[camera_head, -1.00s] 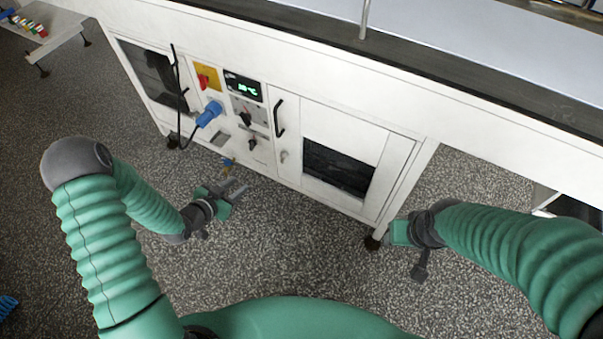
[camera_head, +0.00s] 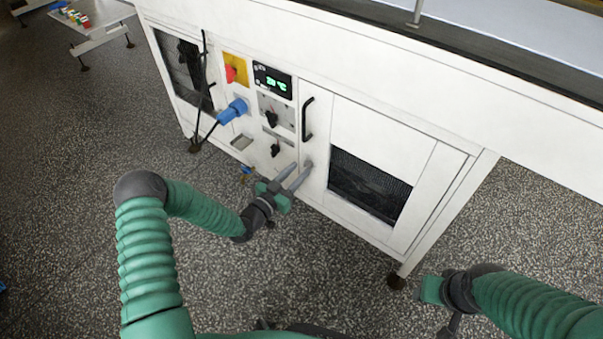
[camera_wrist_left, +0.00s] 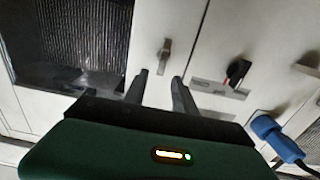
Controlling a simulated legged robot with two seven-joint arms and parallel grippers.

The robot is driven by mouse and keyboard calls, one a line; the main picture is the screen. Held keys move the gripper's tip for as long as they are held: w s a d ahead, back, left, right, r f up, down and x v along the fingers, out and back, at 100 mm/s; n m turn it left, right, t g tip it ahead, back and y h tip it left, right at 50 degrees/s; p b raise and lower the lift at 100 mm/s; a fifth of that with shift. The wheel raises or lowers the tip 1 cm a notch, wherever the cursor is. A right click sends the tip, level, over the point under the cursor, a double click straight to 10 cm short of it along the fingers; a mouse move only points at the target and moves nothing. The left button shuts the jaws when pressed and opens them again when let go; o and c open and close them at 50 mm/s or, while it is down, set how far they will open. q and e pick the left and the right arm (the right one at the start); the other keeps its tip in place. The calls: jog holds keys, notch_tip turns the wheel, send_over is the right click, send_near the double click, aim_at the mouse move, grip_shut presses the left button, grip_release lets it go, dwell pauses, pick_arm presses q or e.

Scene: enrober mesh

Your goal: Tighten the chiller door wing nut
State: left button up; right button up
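The chiller door (camera_head: 385,135) is a white panel with a black handle and a dark mesh window. The small grey wing nut (camera_wrist_left: 164,55) sits on the door's edge in the left wrist view, just beyond the fingertips. In the head view the wing nut (camera_head: 308,163) is partly covered by my left gripper's fingertips. My left gripper (camera_head: 299,170) is open, its two grey fingers pointing at the door with a gap between them. It also shows in the left wrist view (camera_wrist_left: 162,82), empty. My right gripper (camera_head: 432,290) is low at the right, away from the door; its fingers cannot be made out.
Left of the door, the control panel has a red-and-yellow switch (camera_head: 235,70), a green display (camera_head: 272,82), black knobs (camera_head: 271,119) and a blue plug (camera_head: 233,110) with a black cable. A low white table (camera_head: 90,25) stands far left.

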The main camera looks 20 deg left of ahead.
pick_arm(q)
jog(key=shift+x, duration=1.3)
grip_shut()
